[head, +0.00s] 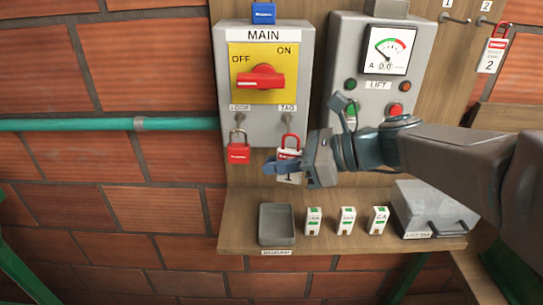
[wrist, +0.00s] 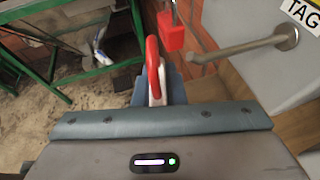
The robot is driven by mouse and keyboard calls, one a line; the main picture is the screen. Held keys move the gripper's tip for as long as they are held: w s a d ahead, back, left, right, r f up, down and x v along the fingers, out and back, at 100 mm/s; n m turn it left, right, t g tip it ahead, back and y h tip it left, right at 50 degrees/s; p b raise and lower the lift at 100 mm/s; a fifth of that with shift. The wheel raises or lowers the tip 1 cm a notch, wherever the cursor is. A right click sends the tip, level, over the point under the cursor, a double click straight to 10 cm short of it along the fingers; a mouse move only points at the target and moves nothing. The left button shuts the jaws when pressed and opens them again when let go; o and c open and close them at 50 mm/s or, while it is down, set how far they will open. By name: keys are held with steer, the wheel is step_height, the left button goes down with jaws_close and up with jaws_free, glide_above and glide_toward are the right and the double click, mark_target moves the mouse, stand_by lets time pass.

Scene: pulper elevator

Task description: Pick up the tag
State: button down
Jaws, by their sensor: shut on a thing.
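My gripper (head: 285,168) is shut on the tag (head: 289,143), which has a red loop and a white plate mostly hidden by the fingers. The tag's red loop (wrist: 153,62) stands up between the fingers in the wrist view. The peg marked TAG (head: 287,118) is just above the loop in the head view. In the wrist view this peg (wrist: 250,44) is to the right, apart from the loop. A second red-and-white tag marked 2 (head: 491,52) hangs at the upper right in the head view.
A red padlock (head: 238,152) hangs left of the tag, below the MAIN box (head: 264,126) with its red switch handle (head: 260,79). The LIFT box (head: 345,55) is to the right. The shelf (head: 235,225) below carries a grey tray (head: 277,237), several small white blocks and a lidded box (head: 432,210).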

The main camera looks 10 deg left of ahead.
steer(key=s+d+b, duration=0.1)
steer(key=s+d, duration=0.2)
steer(key=s, duration=1)
steer(key=shift+s+b, duration=0.2)
steer(key=shift+b, duration=0.2)
